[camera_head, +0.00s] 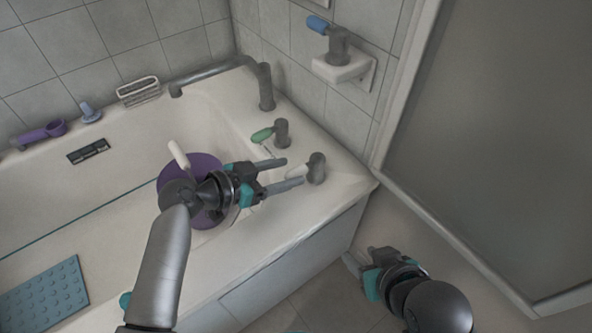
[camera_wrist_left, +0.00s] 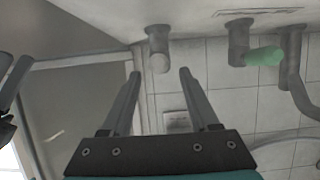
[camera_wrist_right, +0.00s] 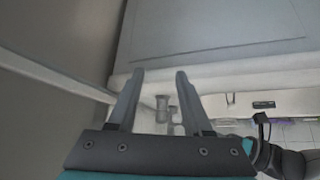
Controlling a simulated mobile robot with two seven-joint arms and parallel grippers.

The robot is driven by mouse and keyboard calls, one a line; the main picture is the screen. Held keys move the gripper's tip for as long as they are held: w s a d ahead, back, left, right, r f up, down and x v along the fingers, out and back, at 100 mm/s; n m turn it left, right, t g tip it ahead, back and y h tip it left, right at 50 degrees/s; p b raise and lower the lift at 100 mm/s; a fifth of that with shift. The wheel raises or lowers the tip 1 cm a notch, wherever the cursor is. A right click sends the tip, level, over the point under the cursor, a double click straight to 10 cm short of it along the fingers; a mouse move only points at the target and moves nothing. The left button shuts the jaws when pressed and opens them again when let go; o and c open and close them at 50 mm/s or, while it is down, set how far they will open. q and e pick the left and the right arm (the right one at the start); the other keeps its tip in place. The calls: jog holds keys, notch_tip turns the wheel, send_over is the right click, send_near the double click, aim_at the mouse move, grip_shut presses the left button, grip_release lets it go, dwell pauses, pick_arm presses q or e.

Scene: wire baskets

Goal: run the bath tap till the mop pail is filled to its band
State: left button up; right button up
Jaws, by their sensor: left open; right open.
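The purple mop pail (camera_head: 212,218) stands in the bath, mostly hidden by my left arm; its white grip (camera_head: 178,154) shows. Its band and water level are hidden. The grey bath tap spout (camera_head: 222,70) arches over the bath, and I see no water running from it. Beside it are a green-lever handle (camera_head: 263,134) and a white-lever handle (camera_head: 316,168). My left gripper (camera_head: 291,172) is open, its fingers pointing at the white-lever handle. In the left wrist view that handle (camera_wrist_left: 158,50) shows between the fingertips, apparently beyond them. My right gripper (camera_head: 360,256) is open and empty beside the bath.
A blue-lever fitting (camera_head: 338,45) is on the wall above a white soap ledge (camera_head: 343,68). A wire basket (camera_head: 138,91), a purple scoop (camera_head: 42,133) and a blue stopper (camera_head: 89,113) sit on the far rim. A blue mat (camera_head: 45,298) lies lower left. A grey panel (camera_head: 490,130) stands right.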

aim_at(295, 170)
pick_arm(q)
jog(key=shift+x, duration=0.8)
jog(key=shift+b+x, duration=0.55)
jog(key=shift+x, duration=0.3)
pick_arm(e)
jog(key=shift+w+a+t+y, duration=0.35)
jog(key=shift+w+a+t, duration=0.15)
jog(key=shift+a+t, duration=0.15)
jog(key=shift+w+a+t+y, duration=0.35)
jog(key=shift+w+a+t, duration=0.2)
jog(key=shift+a, duration=0.2)
pick_arm(q)
jog(key=shift+c, duration=0.3)
grip_shut()
